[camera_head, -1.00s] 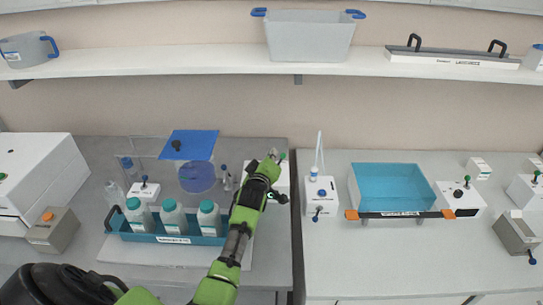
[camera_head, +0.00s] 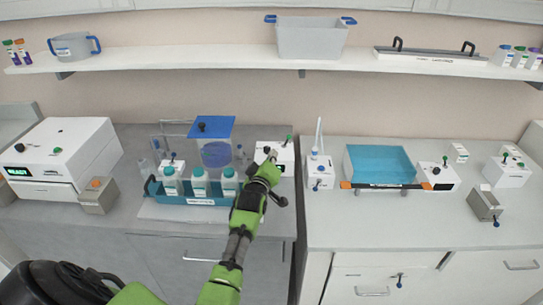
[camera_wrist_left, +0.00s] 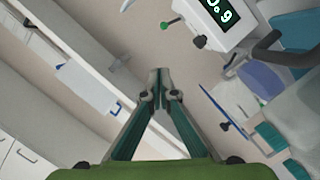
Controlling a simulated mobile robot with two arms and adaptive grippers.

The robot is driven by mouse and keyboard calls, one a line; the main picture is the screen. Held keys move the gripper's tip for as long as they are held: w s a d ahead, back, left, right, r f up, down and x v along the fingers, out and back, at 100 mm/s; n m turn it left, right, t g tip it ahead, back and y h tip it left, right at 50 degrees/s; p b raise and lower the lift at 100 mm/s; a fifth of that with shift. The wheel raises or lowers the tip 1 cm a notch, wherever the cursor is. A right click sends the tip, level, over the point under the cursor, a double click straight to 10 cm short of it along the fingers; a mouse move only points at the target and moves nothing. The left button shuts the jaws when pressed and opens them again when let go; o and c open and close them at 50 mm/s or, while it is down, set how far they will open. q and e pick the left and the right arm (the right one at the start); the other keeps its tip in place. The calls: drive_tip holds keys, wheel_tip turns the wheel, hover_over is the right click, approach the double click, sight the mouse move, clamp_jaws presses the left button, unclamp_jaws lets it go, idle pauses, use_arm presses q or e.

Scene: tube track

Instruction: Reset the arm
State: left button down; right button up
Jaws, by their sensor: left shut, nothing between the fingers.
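My left gripper (camera_head: 272,156) is at the end of the green arm, above the bench near a white box device (camera_head: 268,148) with a green knob. Its fingers are shut with nothing between them, and in the left wrist view the fingertips (camera_wrist_left: 158,74) meet. In that view a white device with a lit display reading (camera_wrist_left: 222,12) lies beyond the fingers, at upper right. My right gripper is not in view.
A blue rack (camera_head: 205,201) with several white bottles stands left of the arm, before a blue-lidded clear container (camera_head: 212,127). A blue tray (camera_head: 380,163) sits on the right bench. A shelf (camera_head: 200,62) runs above.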

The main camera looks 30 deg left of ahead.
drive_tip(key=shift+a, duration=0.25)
